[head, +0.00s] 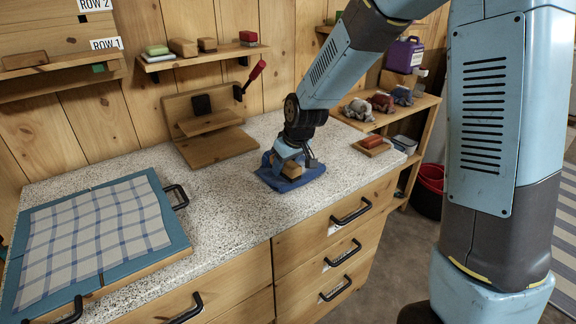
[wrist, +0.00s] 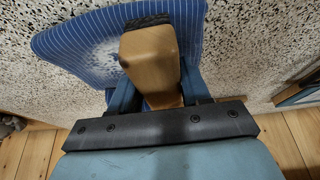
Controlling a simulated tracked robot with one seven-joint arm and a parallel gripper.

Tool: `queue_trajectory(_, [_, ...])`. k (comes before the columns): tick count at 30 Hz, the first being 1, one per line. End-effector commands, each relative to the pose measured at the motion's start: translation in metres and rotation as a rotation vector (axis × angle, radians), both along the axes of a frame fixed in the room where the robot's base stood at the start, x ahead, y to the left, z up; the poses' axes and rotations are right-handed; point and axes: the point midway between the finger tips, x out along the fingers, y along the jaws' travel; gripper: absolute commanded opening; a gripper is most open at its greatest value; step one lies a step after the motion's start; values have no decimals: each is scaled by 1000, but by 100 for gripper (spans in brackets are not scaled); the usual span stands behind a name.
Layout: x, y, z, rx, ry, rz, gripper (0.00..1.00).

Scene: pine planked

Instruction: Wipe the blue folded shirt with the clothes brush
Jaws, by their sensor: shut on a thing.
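The blue folded shirt (head: 309,174) lies on the speckled counter in the head view. In the wrist view the shirt (wrist: 75,42) shows thin pale stripes and a whitish patch beside the brush. My gripper (head: 287,163) is over the shirt, pointing down. It is shut on the wooden clothes brush (wrist: 150,62), whose dark bristle end lies toward the shirt. In the head view the brush (head: 291,171) shows as a small tan block between the fingers. The brush is at the shirt's surface or just above it; I cannot tell whether it touches.
A blue-framed tray with a checked cloth (head: 178,232) is at the counter's left. A wooden stand with a red-handled tool (head: 215,150) is behind the shirt. A small wooden tray with a red block (head: 371,147) is to the right. The counter (head: 225,205) between tray and shirt is clear.

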Motion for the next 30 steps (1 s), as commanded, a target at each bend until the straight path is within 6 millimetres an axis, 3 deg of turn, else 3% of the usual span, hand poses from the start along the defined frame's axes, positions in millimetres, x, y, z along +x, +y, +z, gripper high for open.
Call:
queue_trajectory(4, [1, 4, -1, 0, -2, -5, 22])
queue_trajectory(7, [1, 5, 23, 2, -8, -5, 22])
queue_trajectory(24, [-1, 8, 71, 1, -4, 1, 22])
queue_trajectory(30, [-2, 9, 79, 0, -1, 4, 22])
